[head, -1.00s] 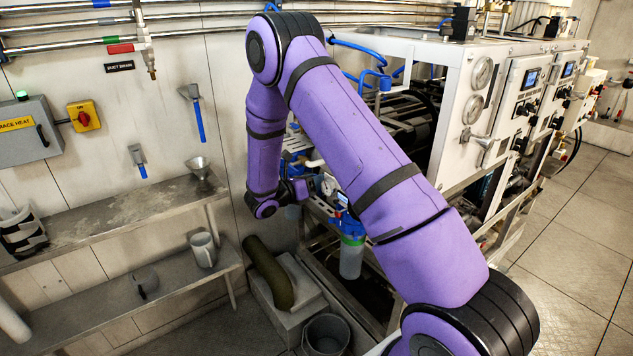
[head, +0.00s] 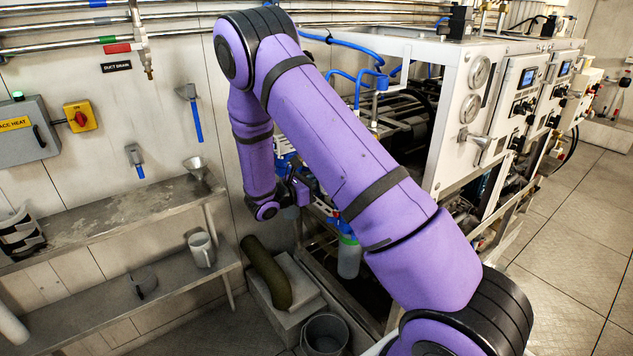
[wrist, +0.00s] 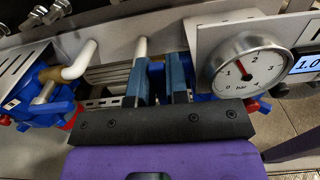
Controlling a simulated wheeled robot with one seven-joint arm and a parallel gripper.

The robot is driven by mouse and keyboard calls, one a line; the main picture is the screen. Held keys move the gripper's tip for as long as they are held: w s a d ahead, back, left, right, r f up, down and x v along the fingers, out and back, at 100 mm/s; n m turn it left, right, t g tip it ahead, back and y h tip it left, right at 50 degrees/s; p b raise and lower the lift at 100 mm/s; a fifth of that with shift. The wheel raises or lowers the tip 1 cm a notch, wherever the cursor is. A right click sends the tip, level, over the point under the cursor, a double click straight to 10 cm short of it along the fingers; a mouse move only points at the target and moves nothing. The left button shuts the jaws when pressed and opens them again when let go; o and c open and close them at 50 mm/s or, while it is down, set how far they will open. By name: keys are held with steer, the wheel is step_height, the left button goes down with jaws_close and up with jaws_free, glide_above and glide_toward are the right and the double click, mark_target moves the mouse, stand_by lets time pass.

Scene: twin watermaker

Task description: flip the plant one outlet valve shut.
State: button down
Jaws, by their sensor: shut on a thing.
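In the wrist view my gripper (wrist: 161,66) has its two blue-grey fingers close together beside a white pipe, between blue fittings. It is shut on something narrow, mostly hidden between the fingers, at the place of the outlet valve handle. I cannot make out the valve's body or its exact angle. Just right of the fingers is a round pressure gauge (wrist: 246,66) marked bar, its red needle left of the top. In the head view my forearm hangs down at the near end of the white-framed plant (head: 420,47), and the fingers are hidden.
A blue-lit display (wrist: 306,64) sits right of the gauge. Blue fittings and a bent white pipe (wrist: 80,62) lie close on the left. In the head view a steel shelf (head: 110,222), a bucket (head: 325,335) and a clear filter bottle (head: 349,258) are near. Floor is free at right.

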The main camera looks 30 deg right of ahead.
steer(key=shift+f, duration=0.1)
steer(key=c, duration=1.1)
jaws_free()
